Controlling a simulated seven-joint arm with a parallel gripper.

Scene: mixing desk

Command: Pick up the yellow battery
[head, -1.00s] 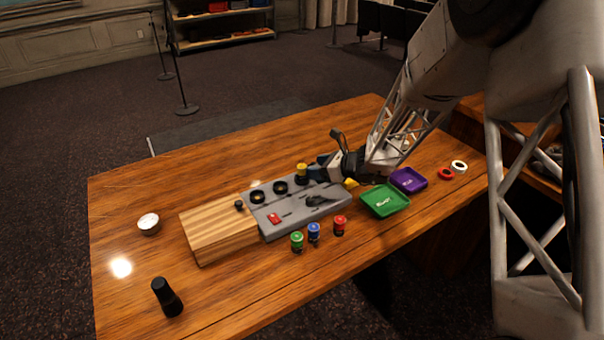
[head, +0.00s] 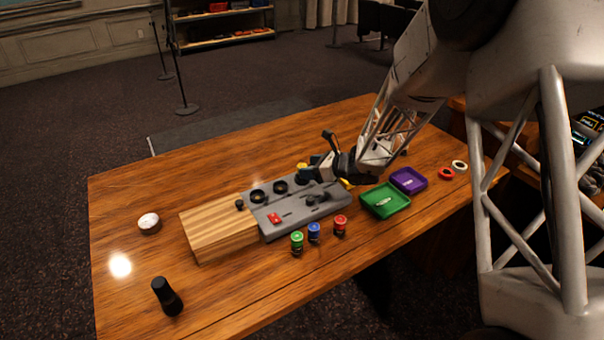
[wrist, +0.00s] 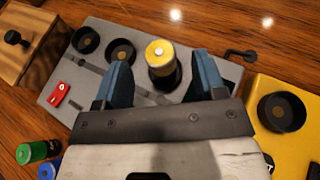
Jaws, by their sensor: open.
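The yellow battery (wrist: 161,58) stands upright on the grey panel (wrist: 62,97), its yellow top facing up, in the wrist view. My gripper (wrist: 157,66) is open, with one blue finger on each side of the battery and the battery in the gap between them.
Green (head: 297,242), blue (head: 314,232) and red (head: 340,225) batteries stand in front of the panel. A green tray (head: 374,211) and purple tray (head: 420,187) lie to the right. A wooden block (head: 215,232) adjoins the panel. The table's left side is mostly clear.

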